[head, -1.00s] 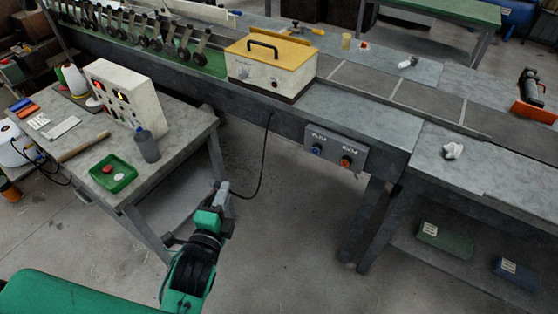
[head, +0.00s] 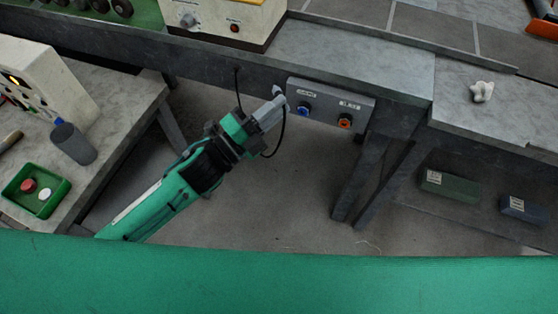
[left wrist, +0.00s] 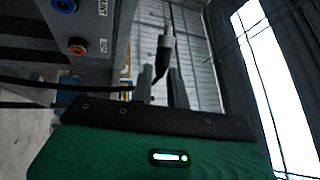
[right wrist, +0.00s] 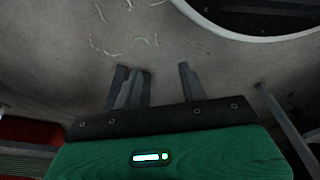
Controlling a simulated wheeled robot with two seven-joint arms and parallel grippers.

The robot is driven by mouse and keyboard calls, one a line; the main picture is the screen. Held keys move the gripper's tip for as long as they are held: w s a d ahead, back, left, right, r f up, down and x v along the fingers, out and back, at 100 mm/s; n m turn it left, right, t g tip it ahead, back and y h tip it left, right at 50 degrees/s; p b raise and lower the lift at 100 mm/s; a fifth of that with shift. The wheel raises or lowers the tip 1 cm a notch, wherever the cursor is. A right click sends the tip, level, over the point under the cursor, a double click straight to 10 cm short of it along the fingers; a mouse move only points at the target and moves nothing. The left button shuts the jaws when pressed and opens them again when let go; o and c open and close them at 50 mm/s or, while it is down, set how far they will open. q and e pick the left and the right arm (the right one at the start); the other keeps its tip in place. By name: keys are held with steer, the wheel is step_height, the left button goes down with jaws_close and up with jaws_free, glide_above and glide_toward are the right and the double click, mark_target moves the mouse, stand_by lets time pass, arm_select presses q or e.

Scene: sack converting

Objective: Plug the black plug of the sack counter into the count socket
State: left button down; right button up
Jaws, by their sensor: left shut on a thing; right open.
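The sack counter (head: 222,18), a cream box, sits on the line's edge, cut by the top of the head view. A grey socket panel (head: 328,92) below carries a blue-ringed socket (head: 304,108) and an orange-ringed one (head: 345,121); their labels are too small to read surely. My left gripper (head: 274,98) is just left of the panel, apart from the blue socket. In the left wrist view it is shut on the black plug (left wrist: 164,52), which sticks up past the fingers. The black cable (head: 282,135) loops below. My right gripper (right wrist: 156,82) is open and empty over the floor.
A side table at the left holds a green tray (head: 60,196), a grey bottle (head: 74,143) and a cream control box (head: 45,85). Table legs (head: 362,175) stand below the panel's right side. Green and blue boxes (head: 450,187) lie on the low shelf. Floor below the panel is clear.

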arm_select(q)
step_height(320, 180, down, 13)
steer(key=s+m+g+h+b, duration=0.2)
steer(key=m+g+h+b, duration=0.4)
steer(key=g, duration=0.6)
steer(key=shift+d+r+g+h+b, duration=0.2)
steer(key=shift+d+g+h+b, duration=0.15)
steer(key=shift+h+b, duration=0.65)
arm_select(e)
steer(key=w+r+t, duration=0.1)
steer(key=w+r, duration=0.2)
steer(key=r, duration=1)
steer(key=shift+w+a+r, duration=0.25)
steer(key=shift+w+a, duration=0.1)
steer(key=shift+a, duration=0.1)
arm_select(q)
steer(key=shift+f+m, duration=0.1)
steer(key=shift+m, duration=0.2)
arm_select(e)
steer(key=shift+r, duration=0.1)
